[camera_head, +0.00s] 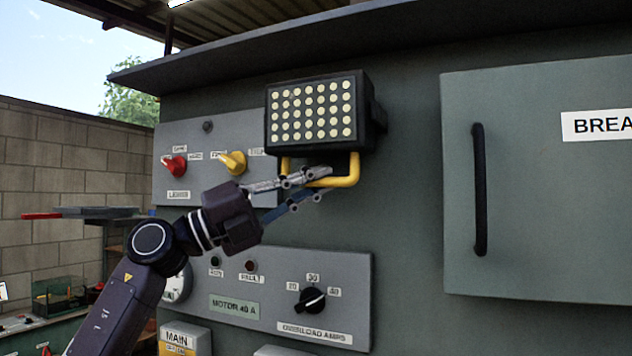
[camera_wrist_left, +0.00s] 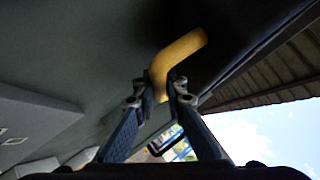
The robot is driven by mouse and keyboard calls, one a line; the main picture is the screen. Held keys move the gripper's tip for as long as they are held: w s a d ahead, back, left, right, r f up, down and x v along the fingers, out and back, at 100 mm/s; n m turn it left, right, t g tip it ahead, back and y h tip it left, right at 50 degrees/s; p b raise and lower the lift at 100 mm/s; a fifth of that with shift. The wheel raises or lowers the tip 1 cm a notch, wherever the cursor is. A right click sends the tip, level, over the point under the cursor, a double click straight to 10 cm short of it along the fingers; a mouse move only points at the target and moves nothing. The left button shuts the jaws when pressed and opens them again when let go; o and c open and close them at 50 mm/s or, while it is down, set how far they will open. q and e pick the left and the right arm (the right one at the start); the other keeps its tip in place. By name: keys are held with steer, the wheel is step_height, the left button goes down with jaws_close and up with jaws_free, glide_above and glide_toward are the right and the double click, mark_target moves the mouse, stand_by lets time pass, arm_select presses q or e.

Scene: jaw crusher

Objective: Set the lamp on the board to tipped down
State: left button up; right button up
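The lamp (camera_head: 314,112), a black box with a grid of pale round lights, is mounted on the grey board high up in the head view. Its face points outward, roughly upright. A yellow bar handle (camera_head: 346,181) hangs below it and also shows in the left wrist view (camera_wrist_left: 181,58). My left gripper (camera_head: 318,184) is at the handle's lower bar, below the lamp. In the left wrist view its two fingertips (camera_wrist_left: 162,98) close in on both sides of the yellow bar and appear to touch it. Part of the bar is hidden by the fingers. My right gripper is not in view.
A panel with a red knob (camera_head: 174,166) and a yellow knob (camera_head: 233,162) is left of the lamp. An overload panel with a black dial (camera_head: 312,300) lies below. A cabinet door with a black handle (camera_head: 480,190) is at right.

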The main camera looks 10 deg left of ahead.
arm_select(q)
steer(key=shift+w+d, duration=0.1)
jaws_close()
steer(key=shift+w+m+h, duration=0.25)
steer(key=shift+m+h, duration=0.25)
steer(key=shift+m, duration=0.2)
steer(key=w, duration=0.1)
steer(key=w+m+g+h+p, duration=0.1)
steer(key=w+d+m+p, duration=0.1)
steer(key=shift+r+g+h, duration=0.3)
steer(key=shift+r, duration=0.1)
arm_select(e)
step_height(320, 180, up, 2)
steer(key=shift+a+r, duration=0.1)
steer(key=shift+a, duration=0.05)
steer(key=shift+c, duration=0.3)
